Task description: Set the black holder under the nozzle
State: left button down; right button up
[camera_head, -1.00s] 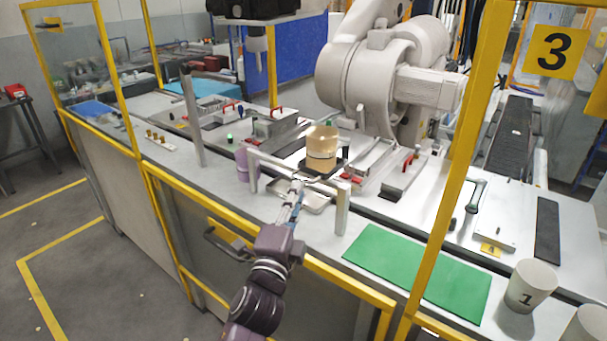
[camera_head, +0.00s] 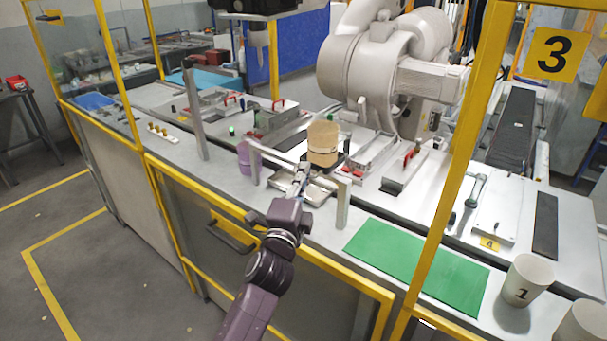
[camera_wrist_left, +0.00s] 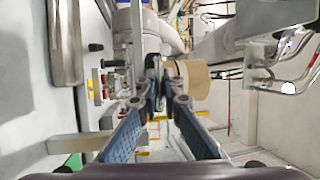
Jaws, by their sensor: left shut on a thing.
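The black holder (camera_head: 341,162) carries a tan cylindrical cup (camera_head: 323,143) and shows as a dark base around the cup's foot. My left gripper (camera_head: 302,172) reaches it from the front, over a grey rail, and is shut on the holder's near side. The cup stands upright. In the left wrist view the fingers of my left gripper (camera_wrist_left: 157,92) are closed together, with the tan cup (camera_wrist_left: 187,80) beyond them. A grey cylinder under a black box, which looks like the nozzle (camera_head: 259,38), hangs at the back, left of the cup. My right gripper is not in view.
A grey rail on posts (camera_head: 343,203) stands at the counter's front, above a shallow metal tray (camera_head: 316,195). A white robot arm (camera_head: 350,65) stands behind the cup. The green mat (camera_head: 417,265) is bare.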

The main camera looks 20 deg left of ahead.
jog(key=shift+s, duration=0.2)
pick_arm(q)
jog(key=w+a, duration=0.3)
jog(key=a, duration=0.6)
jog(key=w+a, duration=0.4)
jog(key=a, duration=0.6)
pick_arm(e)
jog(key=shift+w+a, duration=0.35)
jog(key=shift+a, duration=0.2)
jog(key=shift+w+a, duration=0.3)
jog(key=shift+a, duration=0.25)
pick_arm(q)
jog(key=shift+a, duration=0.1)
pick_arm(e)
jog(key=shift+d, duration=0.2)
pick_arm(q)
jog(key=c, duration=2.4)
grip_release()
jog(key=shift+a, duration=0.15)
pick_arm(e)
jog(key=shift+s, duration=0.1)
